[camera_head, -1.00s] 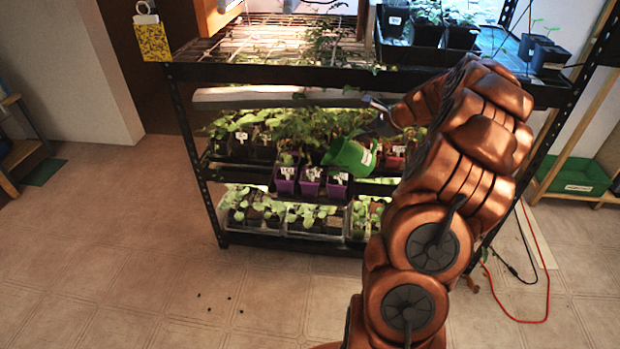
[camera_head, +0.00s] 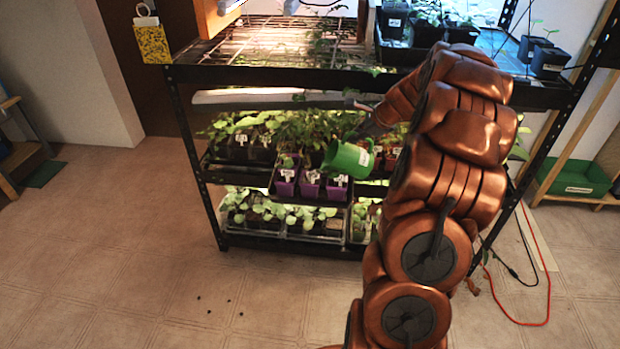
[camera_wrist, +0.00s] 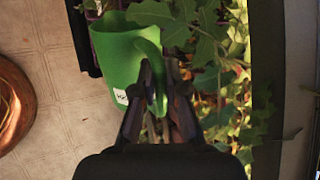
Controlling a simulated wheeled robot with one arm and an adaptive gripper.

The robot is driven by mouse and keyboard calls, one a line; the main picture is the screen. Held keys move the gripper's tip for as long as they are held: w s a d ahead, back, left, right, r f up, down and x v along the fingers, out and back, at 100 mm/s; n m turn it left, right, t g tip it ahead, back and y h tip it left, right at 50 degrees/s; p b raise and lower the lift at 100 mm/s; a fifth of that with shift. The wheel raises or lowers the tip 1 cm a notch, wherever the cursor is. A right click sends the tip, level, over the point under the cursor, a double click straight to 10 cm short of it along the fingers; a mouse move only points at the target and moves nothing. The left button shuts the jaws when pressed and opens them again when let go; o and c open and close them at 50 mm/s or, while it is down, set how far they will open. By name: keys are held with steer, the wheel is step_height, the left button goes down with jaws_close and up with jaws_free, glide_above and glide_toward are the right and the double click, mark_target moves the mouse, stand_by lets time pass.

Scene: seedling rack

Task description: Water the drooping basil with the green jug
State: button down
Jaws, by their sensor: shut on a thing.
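The green jug (camera_head: 348,160) hangs in front of the rack's middle shelf, tilted with its mouth toward the left. My gripper (camera_head: 366,140) is shut on its handle. In the wrist view the fingers (camera_wrist: 155,78) close around the green handle, and the jug body (camera_wrist: 115,58) lies to their left with a white label low on it. Purple pots (camera_head: 311,184) with white labels stand at the shelf front, just left of and below the jug. Leafy plants (camera_head: 290,140) rise behind them. I cannot tell which one is the drooping basil. Water is not visible.
The black rack (camera_head: 200,190) has a lower shelf with clear trays of seedlings (camera_head: 250,208). Its upper shelf holds dark pots (camera_head: 425,30) close above my arm. An orange cord (camera_head: 548,290) lies on the floor at right. The floor at left is open.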

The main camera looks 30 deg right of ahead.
steer(key=shift+w+a+r+g+h+p, duration=0.25)
steer(key=shift+w+a+r+h+p, duration=0.1)
steer(key=shift+a+r, duration=0.2)
steer(key=shift+w+a+r+g+h+p, duration=0.25)
steer(key=shift+a+r+h, duration=0.15)
steer(key=shift+a, duration=0.1)
steer(key=shift+w+a+r+n+p, duration=0.15)
steer(key=shift+w+a+n+p, duration=0.3)
steer(key=shift+p, duration=0.55)
steer(key=shift+s, duration=0.1)
